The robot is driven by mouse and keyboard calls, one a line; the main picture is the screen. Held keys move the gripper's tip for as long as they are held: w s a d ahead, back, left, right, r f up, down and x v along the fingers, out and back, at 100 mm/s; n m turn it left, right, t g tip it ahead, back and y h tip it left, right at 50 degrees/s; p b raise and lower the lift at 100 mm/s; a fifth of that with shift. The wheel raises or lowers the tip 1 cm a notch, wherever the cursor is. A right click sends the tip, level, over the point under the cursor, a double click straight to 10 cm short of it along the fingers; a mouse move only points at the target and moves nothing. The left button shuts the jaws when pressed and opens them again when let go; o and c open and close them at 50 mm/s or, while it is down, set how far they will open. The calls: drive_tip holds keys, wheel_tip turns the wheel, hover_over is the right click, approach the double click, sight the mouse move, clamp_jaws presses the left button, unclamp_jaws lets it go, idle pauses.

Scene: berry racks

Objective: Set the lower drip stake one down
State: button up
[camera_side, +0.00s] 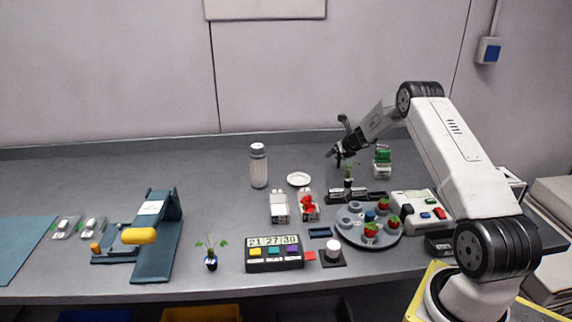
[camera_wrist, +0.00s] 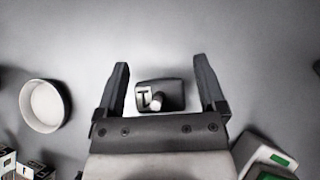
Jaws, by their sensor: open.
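My gripper (camera_side: 338,156) is open above the back of the bench, in the side view. In the wrist view my gripper (camera_wrist: 162,82) has its two dark fingers spread wide. A small dark block (camera_wrist: 174,88) with a white T-shaped mark and a pale round peg shows between the fingers; I see no finger touching it. I cannot tell whether it is the drip stake. In the side view, a small upright dark piece with green on it (camera_side: 348,173) stands just below my gripper, by a low black rack (camera_side: 374,196). No drip stake can be clearly singled out.
A white dish (camera_side: 299,179) is left of my gripper; it also shows in the wrist view (camera_wrist: 45,105). A green-topped container (camera_side: 382,162) stands to the right. A grey round tray (camera_side: 352,229) with strawberries is in front.

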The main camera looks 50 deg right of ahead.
drive_tip(key=shift+r, duration=0.1)
drive_tip(key=shift+s+a+r, duration=0.1)
drive_tip(key=shift+s+r, duration=0.25)
drive_tip(key=shift+r, duration=0.1)
drive_tip(key=v, duration=1.1)
idle(0.5)
drive_tip(key=a+r+n+g+y, duration=0.15)
drive_tip(key=a+n+y, duration=0.25)
drive_tip(key=a+n, duration=1.75)
drive_tip(key=s+a+n+g, duration=0.2)
drive_tip(key=s+a+n, duration=0.5)
drive_tip(key=a+n, duration=0.2)
drive_tip(key=s+a+f+n+g, duration=0.1)
drive_tip(key=s+a+n+g, duration=0.1)
drive_tip(key=s+a+n, duration=0.6)
drive_tip(key=a+n, duration=0.2)
drive_tip(key=a, duration=0.2)
drive_tip(key=shift+s, duration=0.2)
